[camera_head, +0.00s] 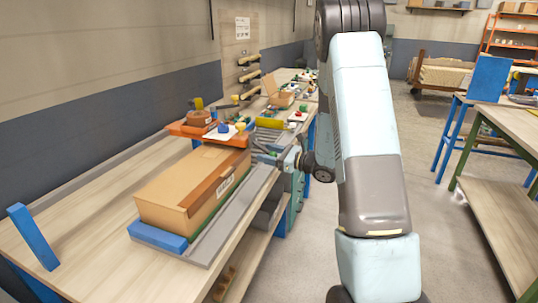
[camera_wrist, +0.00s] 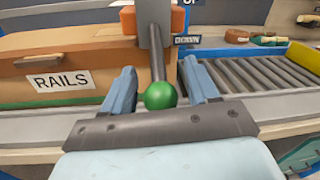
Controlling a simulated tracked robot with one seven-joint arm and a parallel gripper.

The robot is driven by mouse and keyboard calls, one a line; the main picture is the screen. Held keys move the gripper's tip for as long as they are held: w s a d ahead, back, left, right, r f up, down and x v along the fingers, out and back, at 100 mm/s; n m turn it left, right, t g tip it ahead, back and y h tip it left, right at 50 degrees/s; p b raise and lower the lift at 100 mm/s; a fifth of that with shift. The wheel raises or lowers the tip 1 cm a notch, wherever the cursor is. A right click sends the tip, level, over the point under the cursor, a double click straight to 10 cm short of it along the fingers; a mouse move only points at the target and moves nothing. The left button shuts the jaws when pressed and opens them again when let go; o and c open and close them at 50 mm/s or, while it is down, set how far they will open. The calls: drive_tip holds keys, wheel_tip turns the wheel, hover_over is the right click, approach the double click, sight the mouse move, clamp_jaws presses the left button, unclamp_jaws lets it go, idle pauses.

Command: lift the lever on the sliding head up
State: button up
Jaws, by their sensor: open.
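In the wrist view the lever (camera_wrist: 157,55) is a dark rod ending in a green ball knob (camera_wrist: 160,95). It hangs from the sliding head (camera_wrist: 145,14), a grey plate with orange parts at its sides. The rod points down toward me, near a DOWN label (camera_wrist: 187,40); a partly cut-off UP label (camera_wrist: 192,3) is above. My gripper (camera_wrist: 159,68) is open, with one blue finger on each side of the knob and rod. Gaps show on both sides. In the head view my gripper (camera_head: 289,158) is at the bench edge; the lever is too small to make out.
A cardboard box (camera_head: 188,187) marked RAILS in the wrist view stands left of the lever. A roller conveyor (camera_wrist: 255,78) with a yellow block is at right. The bench (camera_head: 90,222) carries a blue post (camera_head: 34,238) at left.

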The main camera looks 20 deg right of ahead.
clamp_jaws()
idle(0.4)
